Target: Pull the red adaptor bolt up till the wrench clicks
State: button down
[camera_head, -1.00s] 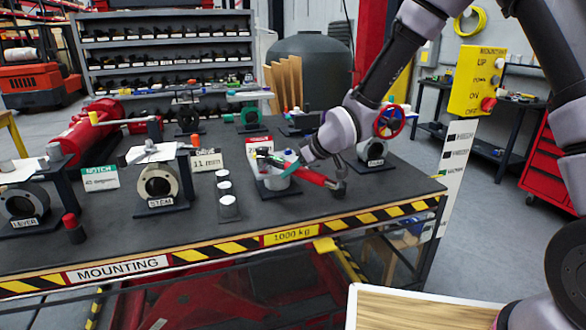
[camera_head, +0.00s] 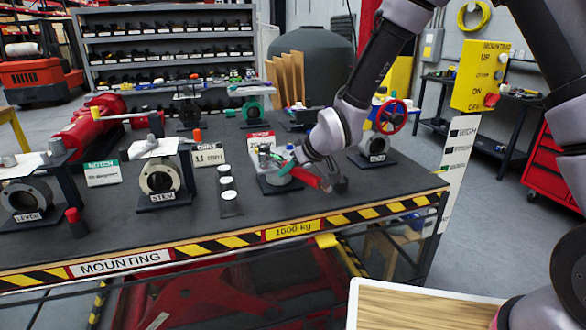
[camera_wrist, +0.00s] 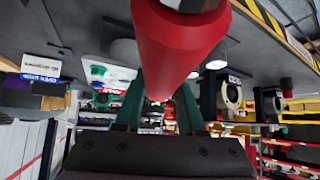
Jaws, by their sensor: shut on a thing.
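A red cylindrical bar (camera_head: 312,178) with a dark end lies near the right part of the mounting table. It looks like the wrench's handle or the adaptor bolt; I cannot tell which. My gripper (camera_wrist: 160,95), with teal fingers, is shut on this bar. In the wrist view, the red bar (camera_wrist: 180,45) fills the top middle, crossing between the fingers. In the head view my wrist stands just above and right of it and hides part of it. A grey round part on a dark base (camera_head: 278,180) sits below the gripper's fingers. The contact behind the wrist is hidden.
White-topped cylinders (camera_head: 228,196) and the STEM fixture (camera_head: 162,178) stand to the left. The table's striped front edge (camera_head: 345,217) is near. A yellow control box (camera_head: 480,78) is at the right.

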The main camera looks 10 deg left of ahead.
jog(key=shift+s+a+m, duration=0.25)
jog(key=shift+s+m, duration=0.05)
dwell(0.4)
jog(key=shift+s+a+m+t+h, duration=0.7)
jog(key=shift+s+a+m+t, duration=0.1)
jog(key=shift+m, duration=0.2)
jog(key=shift+s+a+m+t+h, duration=0.25)
jog(key=shift+s+a+m+h, duration=0.1)
jog(key=shift+a+m, duration=0.15)
jog(key=shift+s+a+m+t+h, duration=0.25)
jog(key=shift+a+m+h, duration=0.15)
jog(key=shift+m, duration=0.2)
dwell(0.4)
jog(key=shift+r, duration=0.1)
